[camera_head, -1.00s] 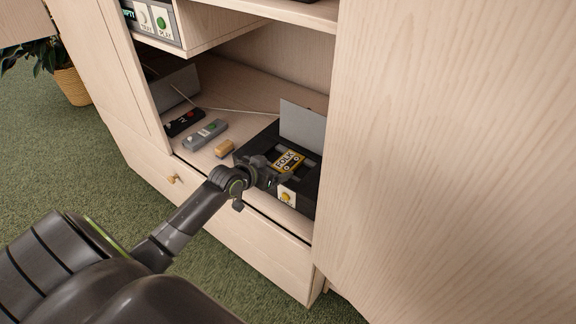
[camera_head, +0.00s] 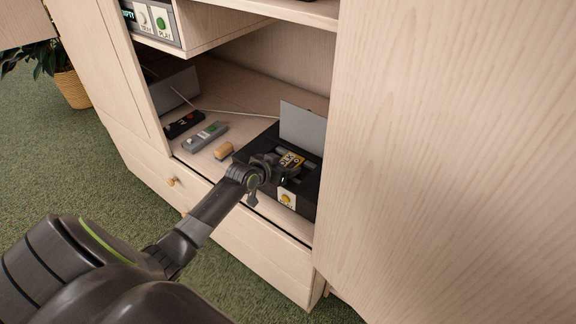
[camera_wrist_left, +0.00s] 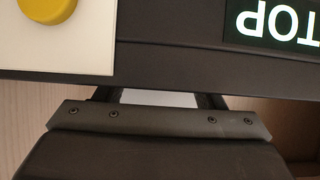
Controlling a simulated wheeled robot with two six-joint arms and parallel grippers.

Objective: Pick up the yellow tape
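The yellow tape (camera_head: 292,160) is a small cassette with a yellow label and dark lettering. It lies at the black deck (camera_head: 309,196) on the cabinet's lower shelf. My left gripper (camera_head: 288,162) reaches in from the left, low over the deck. Its fingers look spread, one on each side of the tape and partly covering it; whether they touch it I cannot tell. The left wrist view shows the gripper's dark mount (camera_wrist_left: 160,122) close up, with the tape hidden. My right gripper is not in view.
The deck has a raised grey lid (camera_head: 302,125) and a yellow button (camera_head: 286,199). Left of it are a wooden block (camera_head: 224,151), a grey remote (camera_head: 205,136) and a black remote (camera_head: 184,124). A cabinet panel (camera_head: 450,150) stands at right.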

